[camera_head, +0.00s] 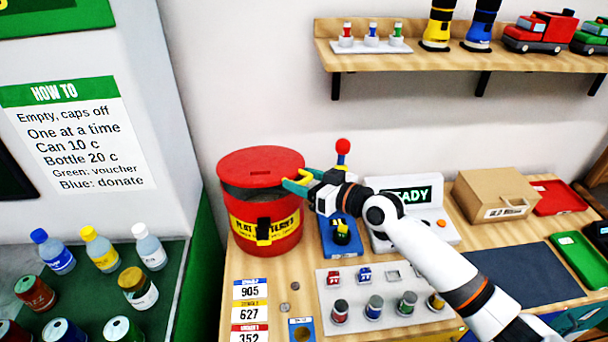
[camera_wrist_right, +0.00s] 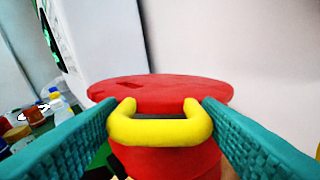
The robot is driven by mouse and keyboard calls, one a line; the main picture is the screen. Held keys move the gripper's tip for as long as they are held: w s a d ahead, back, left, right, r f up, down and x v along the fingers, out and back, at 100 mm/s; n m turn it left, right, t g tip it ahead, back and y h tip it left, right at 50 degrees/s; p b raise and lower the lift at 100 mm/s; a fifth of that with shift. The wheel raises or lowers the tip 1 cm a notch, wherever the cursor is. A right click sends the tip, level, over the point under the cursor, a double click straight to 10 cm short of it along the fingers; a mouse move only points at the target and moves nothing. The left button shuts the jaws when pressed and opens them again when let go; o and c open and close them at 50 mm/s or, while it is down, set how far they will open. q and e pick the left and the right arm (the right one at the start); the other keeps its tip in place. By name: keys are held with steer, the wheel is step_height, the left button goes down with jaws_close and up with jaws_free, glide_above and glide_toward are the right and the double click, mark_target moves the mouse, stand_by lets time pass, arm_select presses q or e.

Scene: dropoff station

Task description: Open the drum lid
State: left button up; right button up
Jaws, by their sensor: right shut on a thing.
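The red drum (camera_head: 262,242) with a yellow label stands at the left of the wooden table. Its red lid (camera_head: 258,165), with a slot in the top, sits over a dark band at the drum's rim; the lid looks slightly raised there. My right gripper (camera_head: 296,184) is at the lid's right edge. In the right wrist view, its teal fingers (camera_wrist_right: 160,122) are shut on the yellow handle (camera_wrist_right: 160,130) of the red lid (camera_wrist_right: 165,92). The handle is mostly hidden in the head view. My left gripper is not in view.
A red-knobbed stick (camera_head: 343,150) on a blue base stands close to my right gripper. A display box (camera_head: 412,194), a cardboard box (camera_head: 493,195) and a tray of small items (camera_head: 345,275) lie right of the drum. A shelf (camera_head: 460,58) hangs above.

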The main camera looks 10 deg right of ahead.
steer(key=shift+m+g+h, duration=0.6)
steer(key=shift+m+g, duration=0.3)
steer(key=r+p, duration=0.1)
steer(key=r, duration=0.1)
steer(key=w+r+p, duration=0.1)
steer(key=r, duration=0.1)
steer(key=w+r+p, duration=0.1)
steer(key=r+p, duration=0.1)
steer(key=shift+w, duration=0.2)
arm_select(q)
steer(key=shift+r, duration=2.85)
arm_select(e)
steer(key=shift+w+r+m+g, duration=0.45)
steer(key=shift+w+r, duration=0.25)
steer(key=shift+r, duration=0.25)
